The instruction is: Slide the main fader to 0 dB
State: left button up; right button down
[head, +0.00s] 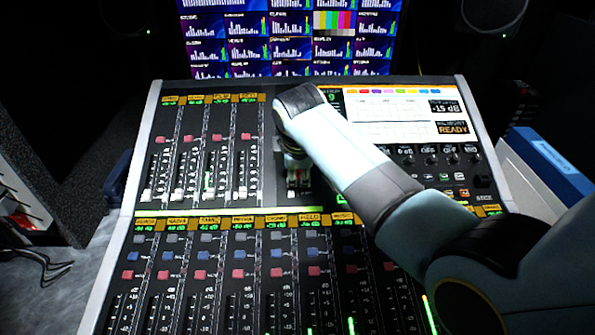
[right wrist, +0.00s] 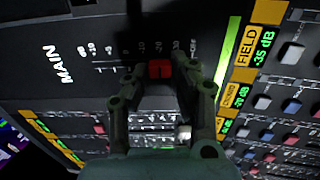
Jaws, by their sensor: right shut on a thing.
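The main fader's red cap (right wrist: 160,69) shows in the right wrist view, beside a printed scale and the white word MAIN (right wrist: 57,64). My right gripper (right wrist: 161,77) is shut on this cap, with one finger on each side of it. In the head view my right gripper (head: 297,172) points down at the middle of the mixing console (head: 146,190). There my own arm hides most of the fader and its slot. A readout (head: 446,106) at the console's upper right seems to show -15 dB, above the word READY (head: 453,128). My left gripper is not in view.
Several white-capped faders (head: 146,194) stand in the bank left of my gripper. Channel strips with red and blue buttons fill the console's near part. A row of knobs (head: 430,160) lies to the right. A screen (head: 290,40) with level meters stands behind. A blue box (head: 550,165) is at right.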

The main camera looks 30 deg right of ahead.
aim_at(298, 190)
jog(key=w, duration=0.1)
jog(key=w+d+r, duration=0.1)
jog(key=w, duration=0.1)
jog(key=shift+d+r+p, duration=0.2)
jog(key=shift+d+p, duration=0.05)
jog(key=shift+p, duration=0.05)
jog(key=c, duration=1.1)
grip_release()
jog(key=shift+r, duration=0.1)
jog(key=v, duration=1.2)
